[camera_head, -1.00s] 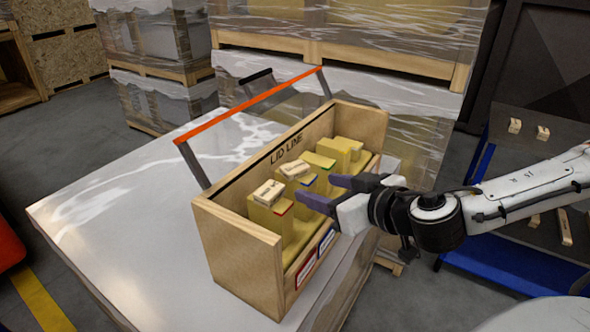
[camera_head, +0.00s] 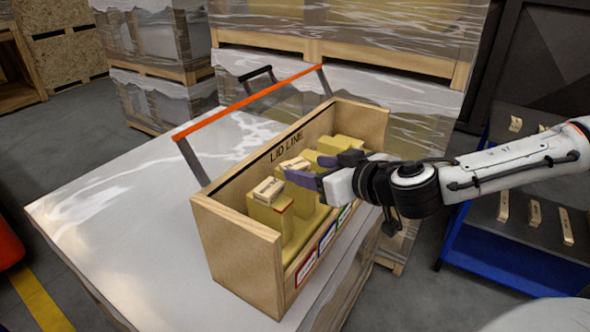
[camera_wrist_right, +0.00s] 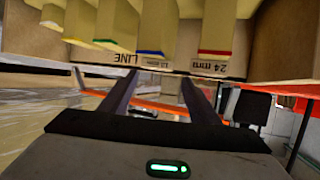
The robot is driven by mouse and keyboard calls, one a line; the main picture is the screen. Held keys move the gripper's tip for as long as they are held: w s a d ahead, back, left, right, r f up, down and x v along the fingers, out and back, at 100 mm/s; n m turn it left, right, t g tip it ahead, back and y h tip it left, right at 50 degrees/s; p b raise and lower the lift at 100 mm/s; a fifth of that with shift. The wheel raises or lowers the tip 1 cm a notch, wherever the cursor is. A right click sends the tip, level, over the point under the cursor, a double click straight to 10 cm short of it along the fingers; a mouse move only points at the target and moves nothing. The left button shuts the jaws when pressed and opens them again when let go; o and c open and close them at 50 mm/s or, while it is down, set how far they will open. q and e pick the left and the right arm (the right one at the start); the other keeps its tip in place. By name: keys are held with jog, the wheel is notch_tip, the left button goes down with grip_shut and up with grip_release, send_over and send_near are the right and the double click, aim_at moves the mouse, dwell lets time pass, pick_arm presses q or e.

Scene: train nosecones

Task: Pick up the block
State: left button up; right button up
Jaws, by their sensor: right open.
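Small wooden blocks rest on yellow stepped posts in an open wooden crate (camera_head: 240,258) marked LID LINE. One block (camera_head: 268,190) sits on the nearest post; in the upside-down wrist view it reads 24 mm (camera_wrist_right: 210,67) above a red edge. A second block (camera_head: 294,164) sits on the post behind it, the blue-edged one in the wrist view (camera_wrist_right: 152,63). My right gripper (camera_head: 302,166) is open beside this second block, its purple fingers over the posts. In the wrist view the gripper's (camera_wrist_right: 157,82) fingers are apart with that block beyond their tips. My left gripper is not in view.
An orange bar (camera_head: 250,102) on dark uprights rises behind the crate. The crate stands on a plastic-wrapped pallet load (camera_head: 110,225), clear on its left. A blue-framed rack (camera_head: 500,255) with several wooden pieces stands at right. Wrapped pallets stand behind.

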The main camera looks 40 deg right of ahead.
aim_at(295, 163)
jog(key=shift+w+d+f, duration=0.25)
jog(key=shift+w+f, duration=0.1)
jog(key=shift+w, duration=0.2)
jog(key=x, duration=0.3)
jog(key=shift+b, duration=0.35)
jog(key=shift+w+f, duration=0.2)
jog(key=shift+w, duration=0.45)
jog(key=c, duration=0.9)
jog(key=shift+r, duration=0.1)
